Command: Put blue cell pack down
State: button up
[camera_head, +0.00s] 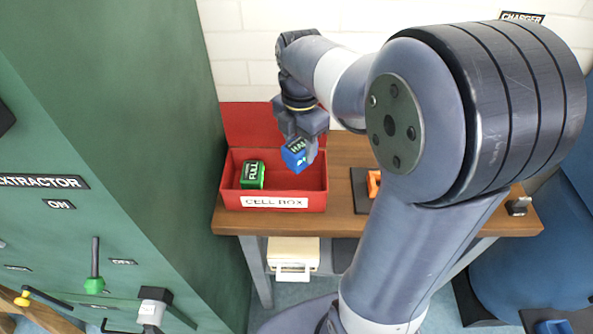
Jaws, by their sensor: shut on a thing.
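The blue cell pack (294,158), with part of a dark label showing, is held in my gripper (300,148). My gripper points down and is shut on it. The pack is over the right part of the open red box marked CELL BOX (230,198). I cannot tell whether the pack touches the box floor. A green cell pack (252,175) marked FULL sits inside the box at the left. The gripper fingers hide part of the blue pack.
The box stands on a wooden table (340,212). A dark tray with an orange item (374,183) lies to its right, partly behind my arm. A green cabinet marked EXTRACTOR (130,120) rises at the left. The box's right half looks free around the blue pack.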

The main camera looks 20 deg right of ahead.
aim_at(300, 143)
notch_tip(300, 143, down, 9)
dwell(0.4)
jog(key=shift+f, duration=0.15)
jog(key=o, duration=1.1)
notch_tip(300, 143, up, 12)
jog(key=shift+r, duration=0.2)
